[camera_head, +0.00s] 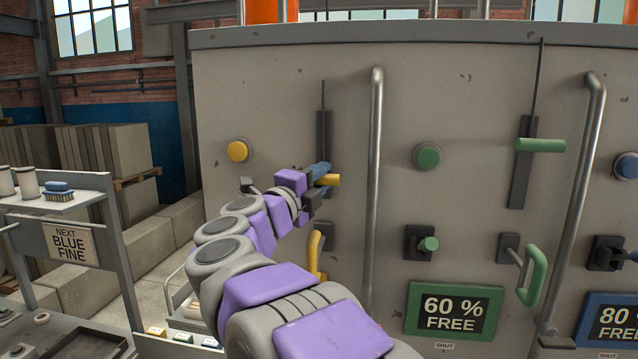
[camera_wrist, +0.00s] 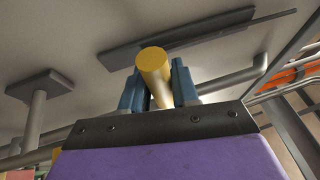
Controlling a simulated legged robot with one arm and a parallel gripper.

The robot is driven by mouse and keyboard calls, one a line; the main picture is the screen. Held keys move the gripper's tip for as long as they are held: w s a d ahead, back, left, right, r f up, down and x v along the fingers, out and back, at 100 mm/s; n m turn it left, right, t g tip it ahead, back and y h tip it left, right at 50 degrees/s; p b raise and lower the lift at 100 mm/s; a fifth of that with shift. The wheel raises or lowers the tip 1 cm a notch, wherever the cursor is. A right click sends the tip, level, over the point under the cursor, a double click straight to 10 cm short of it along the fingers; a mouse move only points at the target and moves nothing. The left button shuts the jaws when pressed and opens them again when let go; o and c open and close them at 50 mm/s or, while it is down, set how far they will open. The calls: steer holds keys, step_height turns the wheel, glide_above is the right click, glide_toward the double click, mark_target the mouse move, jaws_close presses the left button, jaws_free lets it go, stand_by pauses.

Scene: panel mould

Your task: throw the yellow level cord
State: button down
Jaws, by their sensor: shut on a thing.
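The yellow level cord ends in a short yellow handle (camera_head: 330,180) in front of a dark upright slot plate on the grey panel. A thin dark cord (camera_head: 323,95) rises above the plate. My gripper (camera_head: 319,171) is shut on this handle. In the wrist view the round yellow handle end (camera_wrist: 152,60) sticks up between the two blue fingers of my gripper (camera_wrist: 157,86). The plate is partly hidden behind my gripper and the handle.
A yellow button (camera_head: 238,151) and a yellow lever (camera_head: 315,255) are close by on the panel. A vertical grey pipe (camera_head: 375,190) stands to the right. Beyond it are a green cord handle (camera_head: 540,145) and a green lever (camera_head: 534,275). A shelf rack (camera_head: 70,195) stands at left.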

step_height(320, 180, up, 8)
steer(key=p, duration=0.4)
steer(key=shift+r, duration=0.25)
steer(key=c, duration=1.2)
jaws_free()
steer(key=o, duration=0.3)
steer(key=shift+w+a, duration=0.15)
steer(key=b+v, duration=0.2)
steer(key=v, duration=1.5)
steer(key=shift+a+f, duration=0.2)
